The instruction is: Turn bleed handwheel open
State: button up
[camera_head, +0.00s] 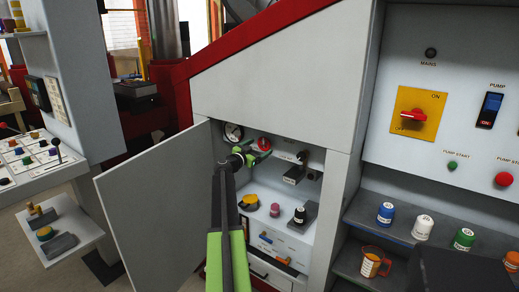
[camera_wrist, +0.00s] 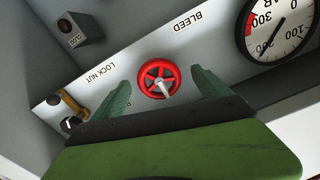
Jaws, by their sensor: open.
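The red bleed handwheel (camera_wrist: 158,79) has spokes and a pale pointed piece at its hub. It sits on the white panel near the upside-down BLEED label. In the head view the handwheel (camera_head: 264,144) shows inside the open cabinet, partly behind my gripper (camera_head: 251,156). In the wrist view the green fingers of my gripper (camera_wrist: 160,90) are spread apart, one on each side of the wheel. A gap shows between each finger and the rim, so they look apart from it. I cannot tell how far the fingertips are from the panel.
A pressure gauge (camera_head: 232,132) is beside the wheel. The cabinet door (camera_head: 155,205) stands open at left.

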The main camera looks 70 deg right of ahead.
jog(key=shift+x, duration=0.9)
